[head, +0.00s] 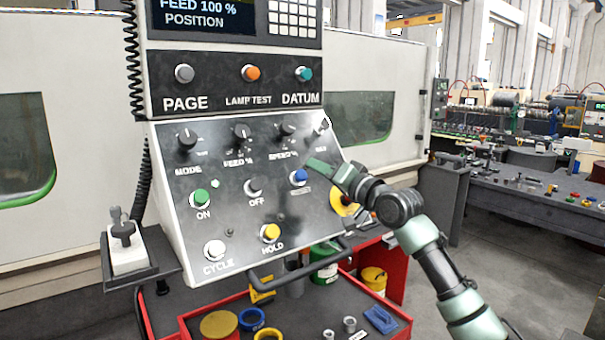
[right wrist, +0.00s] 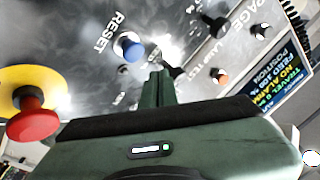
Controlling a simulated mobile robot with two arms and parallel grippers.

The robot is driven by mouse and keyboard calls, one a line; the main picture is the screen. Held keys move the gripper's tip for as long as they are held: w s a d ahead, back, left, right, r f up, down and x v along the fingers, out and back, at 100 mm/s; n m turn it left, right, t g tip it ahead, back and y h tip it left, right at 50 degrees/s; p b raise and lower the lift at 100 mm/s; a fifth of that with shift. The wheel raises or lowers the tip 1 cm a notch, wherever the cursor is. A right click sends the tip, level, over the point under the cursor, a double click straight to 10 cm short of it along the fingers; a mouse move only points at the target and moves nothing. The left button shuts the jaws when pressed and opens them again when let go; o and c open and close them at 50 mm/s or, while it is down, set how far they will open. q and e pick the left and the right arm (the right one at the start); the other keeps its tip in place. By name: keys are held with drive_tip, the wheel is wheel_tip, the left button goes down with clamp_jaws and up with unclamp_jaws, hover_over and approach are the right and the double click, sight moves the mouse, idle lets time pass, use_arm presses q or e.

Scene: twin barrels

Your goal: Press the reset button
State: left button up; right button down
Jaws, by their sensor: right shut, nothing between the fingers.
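The reset button is a blue round button (head: 299,176) on the sloped panel of the machine console. In the right wrist view the blue button (right wrist: 128,46) has the word RESET beside it. My right gripper (head: 312,164) is shut and empty, its tips close to the button, just above and right of it in the head view. In the right wrist view the closed fingers (right wrist: 157,78) end below and right of the button, with a visible gap. I cannot tell how far the tips are from the panel. My left gripper is not in view.
A red emergency stop (right wrist: 35,120) on a yellow disc lies right of the reset button in the head view, partly behind my arm. The OFF button (head: 254,186), yellow HOLD button (head: 270,233) and several knobs surround it. A handle bar (head: 300,270) and red tool cart (head: 395,275) are below.

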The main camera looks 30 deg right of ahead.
drive_tip(key=shift+s+d+r, duration=0.1)
drive_tip(key=shift+s+r, duration=0.55)
drive_tip(key=shift+s, duration=0.2)
idle(0.3)
